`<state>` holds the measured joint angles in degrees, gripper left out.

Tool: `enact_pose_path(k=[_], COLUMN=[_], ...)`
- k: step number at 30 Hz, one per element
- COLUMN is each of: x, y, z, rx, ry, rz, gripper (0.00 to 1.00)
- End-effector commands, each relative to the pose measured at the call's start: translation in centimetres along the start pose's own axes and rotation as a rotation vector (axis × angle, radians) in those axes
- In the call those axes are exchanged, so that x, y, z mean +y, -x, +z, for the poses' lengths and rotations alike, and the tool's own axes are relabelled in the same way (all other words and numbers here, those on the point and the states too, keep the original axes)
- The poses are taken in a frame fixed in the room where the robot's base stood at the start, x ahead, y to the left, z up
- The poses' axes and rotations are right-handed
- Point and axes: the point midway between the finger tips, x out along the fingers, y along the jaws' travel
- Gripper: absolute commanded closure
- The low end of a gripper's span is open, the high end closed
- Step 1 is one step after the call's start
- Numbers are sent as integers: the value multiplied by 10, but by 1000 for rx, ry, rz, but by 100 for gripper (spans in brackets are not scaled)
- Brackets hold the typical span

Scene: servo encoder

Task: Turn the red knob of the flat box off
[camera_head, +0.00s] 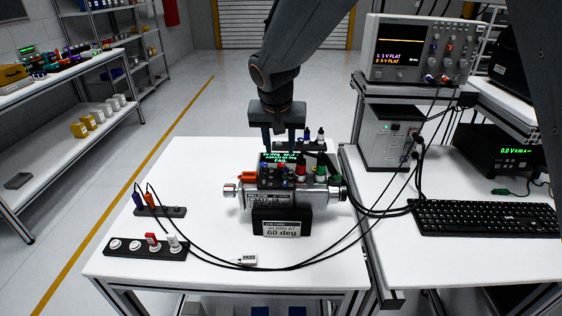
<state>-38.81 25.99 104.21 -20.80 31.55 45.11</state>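A flat black box (145,254) lies at the front left of the white table. Several round white pieces sit along its top, with one upright red piece (152,239) among them. The red piece looks like the red knob, but its exact setting is too small to read. My gripper (286,148) points down above the back of the silver servo unit (281,205), well to the right of and behind the flat box. Its two fingers are apart, and I see nothing held between them.
The servo unit carries a green-lit display, coloured terminals and a "60 deg" sign (283,228). A smaller black strip (160,211) with upright plugs lies behind the flat box. Black cables cross the table front near a small white tag (246,260). The table's left back is clear.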

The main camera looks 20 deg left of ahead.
Motion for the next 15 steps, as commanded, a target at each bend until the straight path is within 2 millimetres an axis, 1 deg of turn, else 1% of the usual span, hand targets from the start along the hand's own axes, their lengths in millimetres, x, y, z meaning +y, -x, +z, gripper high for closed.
enact_pose_path(k=[12,15], x=[1,1], y=[-55,-65], z=[0,0], rx=[-2,-2], ry=[0,0], rz=[2,1], gripper=[62,62])
